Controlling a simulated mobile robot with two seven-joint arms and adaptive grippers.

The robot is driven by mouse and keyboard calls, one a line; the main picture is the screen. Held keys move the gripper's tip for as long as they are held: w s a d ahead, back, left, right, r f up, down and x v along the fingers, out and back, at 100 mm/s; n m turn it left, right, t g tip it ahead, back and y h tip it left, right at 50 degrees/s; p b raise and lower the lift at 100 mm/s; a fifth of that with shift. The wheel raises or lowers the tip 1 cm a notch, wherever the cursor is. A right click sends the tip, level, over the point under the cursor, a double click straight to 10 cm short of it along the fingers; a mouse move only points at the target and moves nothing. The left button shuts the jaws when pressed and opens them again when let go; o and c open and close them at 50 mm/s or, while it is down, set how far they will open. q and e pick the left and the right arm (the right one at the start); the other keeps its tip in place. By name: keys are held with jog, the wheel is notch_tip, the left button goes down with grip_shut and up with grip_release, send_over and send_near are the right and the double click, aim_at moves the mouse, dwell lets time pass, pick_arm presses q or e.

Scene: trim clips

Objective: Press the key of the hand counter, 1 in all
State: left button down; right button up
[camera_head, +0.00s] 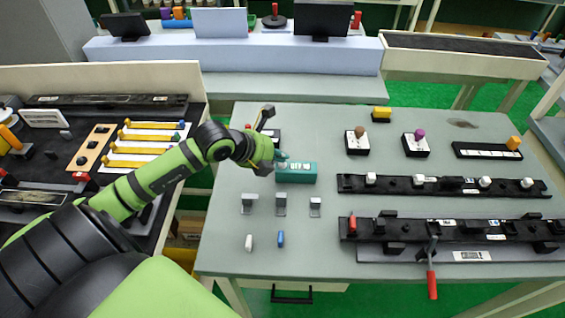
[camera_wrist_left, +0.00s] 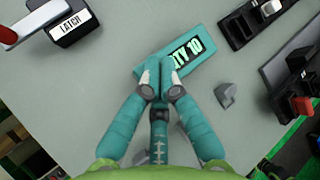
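A teal box with a dark label reading "QTY 10" (camera_head: 297,172), which I take to be the hand counter, lies flat on the grey table. In the left wrist view the same box (camera_wrist_left: 203,46) lies at an angle, its left end partly behind my fingers. My left gripper (camera_head: 282,157) points down at the left end of this box. In the left wrist view its teal fingers (camera_wrist_left: 154,78) are together with nothing visible between them. The key cannot be made out; the fingertips cover that end. Whether they touch the box I cannot tell. My right gripper is not in view.
A black box marked "LATCH" (camera_wrist_left: 73,22) with a red lever stands near the counter. Small grey brackets (camera_head: 281,204) stand in front of it. Black rails (camera_head: 440,186) with switches lie to the right. Bare tabletop surrounds the counter.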

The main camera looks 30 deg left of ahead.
aim_at(279, 164)
pick_arm(q)
jog(key=shift+f+b, duration=0.4)
jog(key=shift+f, duration=0.05)
dwell(0.6)
jog(key=shift+r+p, duration=0.65)
jog(key=shift+r, duration=0.25)
jog(key=shift+r+p, duration=1.9)
jog(key=shift+r, duration=0.65)
jog(key=shift+f, duration=0.1)
